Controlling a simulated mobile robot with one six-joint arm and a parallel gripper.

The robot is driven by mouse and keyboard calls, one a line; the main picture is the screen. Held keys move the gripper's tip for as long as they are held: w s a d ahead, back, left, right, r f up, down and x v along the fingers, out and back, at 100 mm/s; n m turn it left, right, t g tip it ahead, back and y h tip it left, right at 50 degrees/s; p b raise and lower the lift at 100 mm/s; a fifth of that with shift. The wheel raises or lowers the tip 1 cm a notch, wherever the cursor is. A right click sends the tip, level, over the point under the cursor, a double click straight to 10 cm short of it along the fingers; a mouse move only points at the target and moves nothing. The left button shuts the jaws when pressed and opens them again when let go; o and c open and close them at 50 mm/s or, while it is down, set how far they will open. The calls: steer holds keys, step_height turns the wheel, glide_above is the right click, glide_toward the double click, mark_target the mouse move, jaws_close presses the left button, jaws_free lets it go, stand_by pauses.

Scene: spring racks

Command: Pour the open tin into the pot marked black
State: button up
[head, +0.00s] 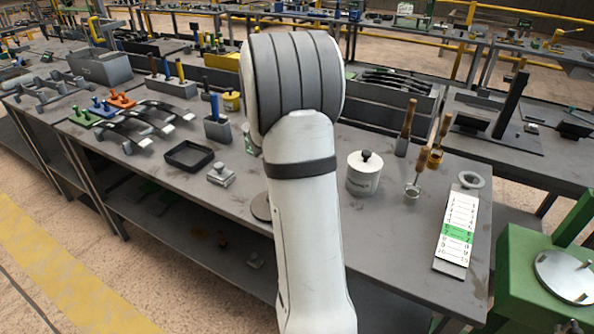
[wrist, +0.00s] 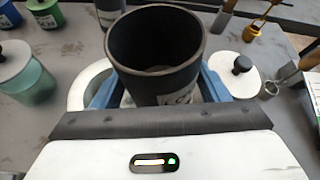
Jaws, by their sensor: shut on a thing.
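A dark open tin (wrist: 158,50) stands mouth up in my gripper (wrist: 158,90) in the wrist view, between the blue jaws. Something greyish shows low inside it. A pale label on its front is cut off by my gripper, so I cannot read it whole. A white pot with a black knobbed lid (wrist: 232,75) is to the right of the tin; in the head view it stands on the bench (head: 365,185), its marking too small to read. A greenish lidded pot (wrist: 28,82) is at the left. I cannot tell which pot is marked black. My arm hides the gripper in the head view.
A white ring (wrist: 78,97) shows partly behind the tin. Green (wrist: 45,14) and blue cups are farther back. Wooden-handled tools (head: 407,128) and a numbered card (head: 458,230) are on the bench right of the white pot. A black tray (head: 188,168) lies to the left.

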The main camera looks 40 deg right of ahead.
steer(key=shift+r, duration=0.1)
steer(key=shift+m+t+y, duration=0.3)
steer(key=shift+m+t, duration=0.2)
steer(key=shift+m, duration=0.3)
steer(key=shift+r, duration=2.45)
